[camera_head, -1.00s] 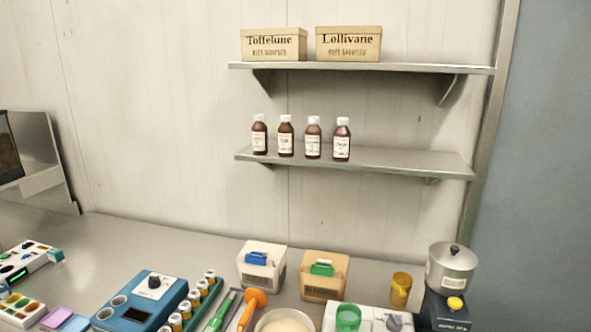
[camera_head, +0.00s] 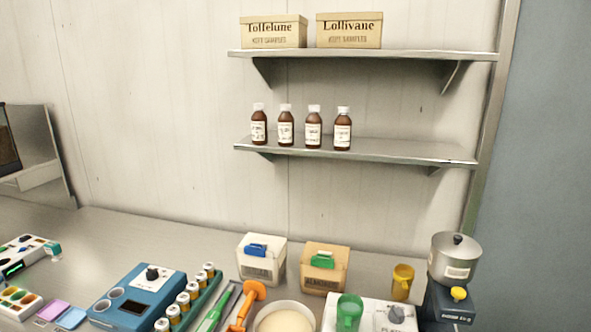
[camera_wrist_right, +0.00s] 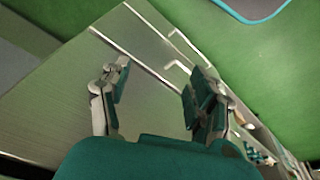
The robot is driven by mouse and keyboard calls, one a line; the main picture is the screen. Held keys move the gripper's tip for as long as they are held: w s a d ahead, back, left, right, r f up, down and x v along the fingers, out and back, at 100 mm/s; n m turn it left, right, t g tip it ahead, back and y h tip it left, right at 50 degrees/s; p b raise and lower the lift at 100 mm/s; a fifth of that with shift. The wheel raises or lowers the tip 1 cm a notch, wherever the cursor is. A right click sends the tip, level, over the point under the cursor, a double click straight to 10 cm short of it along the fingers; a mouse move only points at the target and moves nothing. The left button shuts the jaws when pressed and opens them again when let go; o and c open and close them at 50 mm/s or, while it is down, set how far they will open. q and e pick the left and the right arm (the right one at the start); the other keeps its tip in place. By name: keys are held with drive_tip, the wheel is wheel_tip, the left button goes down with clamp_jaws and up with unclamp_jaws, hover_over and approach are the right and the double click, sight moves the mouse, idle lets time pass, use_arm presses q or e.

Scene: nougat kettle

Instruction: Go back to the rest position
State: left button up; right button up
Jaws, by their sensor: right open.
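My right gripper (camera_wrist_right: 155,92) shows in the right wrist view. Its two fingers stand apart with nothing between them. Behind it are a grey metal surface and a green floor. Neither gripper shows in the head view, and my left gripper is in no view. In the head view the counter holds a silver kettle (camera_head: 454,259) on a dark base (camera_head: 448,304) at the right.
A white bin (camera_head: 262,262) and a tan bin (camera_head: 324,270) stand against the wall. Shelves above hold brown bottles (camera_head: 313,130) and boxes (camera_head: 348,32).

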drive_tip(key=s+d+f+g+b, duration=0.15)
drive_tip(key=s+f, duration=0.25)
drive_tip(key=f, duration=0.7)
drive_tip(key=s+f+t+b, duration=0.15)
drive_tip(key=s+f, duration=0.25)
drive_tip(key=f, duration=0.6)
drive_tip(key=s+d+f+g+b, duration=0.1)
drive_tip(key=s+f+b, duration=0.2)
drive_tip(key=s+f, duration=0.7)
drive_tip(key=shift+s+d+f+g, duration=0.35)
drive_tip(key=shift+s+d+g, duration=0.05)
drive_tip(key=shift+s, duration=0.3)
